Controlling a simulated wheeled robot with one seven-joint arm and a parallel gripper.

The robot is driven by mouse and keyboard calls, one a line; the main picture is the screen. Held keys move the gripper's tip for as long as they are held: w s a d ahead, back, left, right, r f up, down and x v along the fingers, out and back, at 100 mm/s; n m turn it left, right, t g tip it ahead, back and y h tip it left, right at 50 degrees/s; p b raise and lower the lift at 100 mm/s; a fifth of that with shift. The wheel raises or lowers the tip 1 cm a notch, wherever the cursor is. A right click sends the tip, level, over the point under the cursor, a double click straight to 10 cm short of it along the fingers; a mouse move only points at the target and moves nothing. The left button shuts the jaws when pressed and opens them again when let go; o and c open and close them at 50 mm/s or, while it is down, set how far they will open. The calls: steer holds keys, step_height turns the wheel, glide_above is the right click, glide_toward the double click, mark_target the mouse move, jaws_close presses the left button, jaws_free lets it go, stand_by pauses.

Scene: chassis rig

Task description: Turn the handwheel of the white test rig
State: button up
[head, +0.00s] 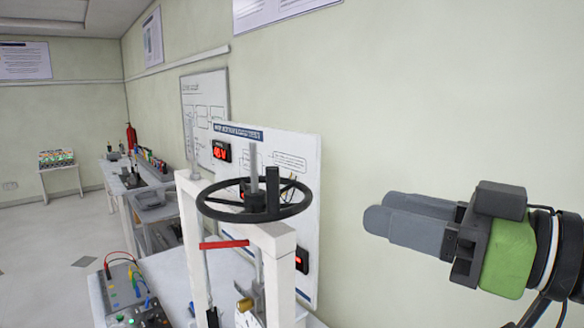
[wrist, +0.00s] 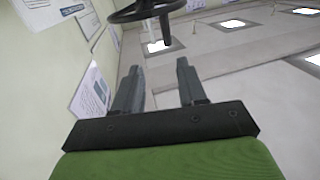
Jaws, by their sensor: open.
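The black handwheel (head: 290,208) lies flat on top of the white test rig (head: 281,262), with a grey threaded spindle (head: 254,160) rising through its hub. My gripper (head: 375,222) is to the right of the wheel, at about its height in the picture, with its fingers pointing left. It is apart from the wheel and holds nothing. In the wrist view the two grey fingers (wrist: 160,80) stand apart, and part of the wheel (wrist: 148,10) shows beyond them at the top edge.
A white panel (head: 310,170) with a red display stands behind the rig. A red lever (head: 224,244) and a dial are on the rig below the wheel. A bench board with cables (head: 125,290) is at lower left. The space between my gripper and the wheel looks clear.

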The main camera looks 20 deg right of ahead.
glide_toward(278, 190)
steer(key=p+x, duration=0.1)
steer(key=x, duration=0.9)
steer(key=shift+w+a+p, duration=0.2)
steer(key=shift+p, duration=0.1)
steer(key=shift+w, duration=0.3)
steer(key=shift+s, duration=0.1)
steer(key=shift+c, duration=0.3)
jaws_close()
